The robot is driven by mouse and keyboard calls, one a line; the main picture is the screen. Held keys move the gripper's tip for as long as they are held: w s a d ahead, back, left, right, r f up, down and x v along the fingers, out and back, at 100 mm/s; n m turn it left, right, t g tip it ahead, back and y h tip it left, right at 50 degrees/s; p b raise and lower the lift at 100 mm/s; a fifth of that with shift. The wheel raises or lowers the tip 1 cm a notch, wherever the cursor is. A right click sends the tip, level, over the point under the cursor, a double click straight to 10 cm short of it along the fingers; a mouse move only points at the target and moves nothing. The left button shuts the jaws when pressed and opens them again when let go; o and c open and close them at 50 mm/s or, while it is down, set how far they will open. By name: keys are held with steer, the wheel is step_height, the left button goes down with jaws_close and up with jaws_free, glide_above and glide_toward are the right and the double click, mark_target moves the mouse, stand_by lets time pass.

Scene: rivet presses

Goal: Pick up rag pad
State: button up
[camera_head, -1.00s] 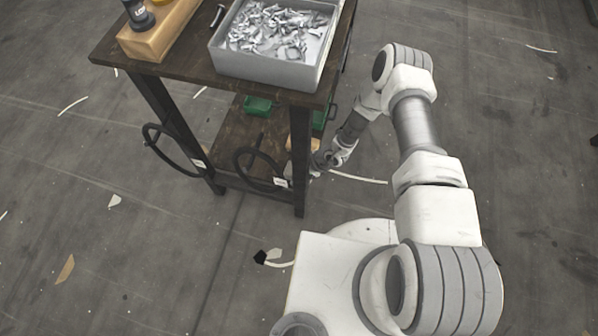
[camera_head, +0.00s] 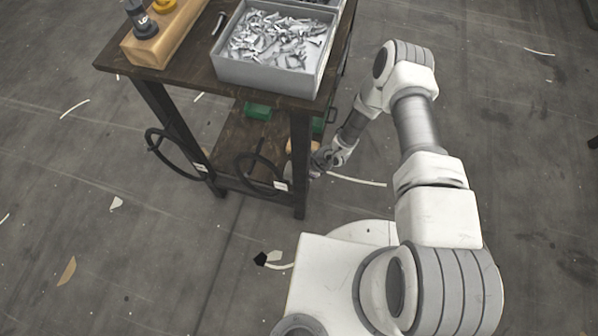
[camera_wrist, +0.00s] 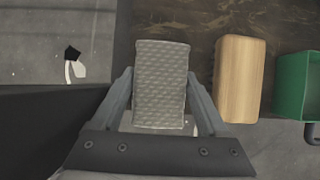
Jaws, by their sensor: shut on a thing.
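The rag pad (camera_wrist: 161,84) is a grey, quilted rectangular block in the wrist view. My gripper (camera_wrist: 160,88) has a finger on each side of it and is shut on it. The pad is over or on the dark wooden lower shelf (camera_wrist: 205,25); I cannot tell whether it touches the shelf.
A wooden block (camera_wrist: 240,78) lies close to the right of the pad. A green bin (camera_wrist: 297,85) stands beyond it. The bench top (camera_head: 190,85) overhangs the shelf and carries a grey tray (camera_head: 265,77) of metal parts. Black cable loops (camera_head: 170,160) hang at the bench's front.

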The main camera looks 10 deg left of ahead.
steer(key=r, duration=0.1)
steer(key=r+p, duration=0.1)
steer(key=d+r, duration=0.1)
steer(key=shift+w+r, duration=0.1)
steer(key=shift+w, duration=0.15)
steer(key=w+d+r+p, duration=0.2)
steer(key=d+r, duration=0.4)
steer(key=d, duration=0.4)
steer(key=shift+w+d+p, duration=0.2)
steer(key=shift+p, duration=0.4)
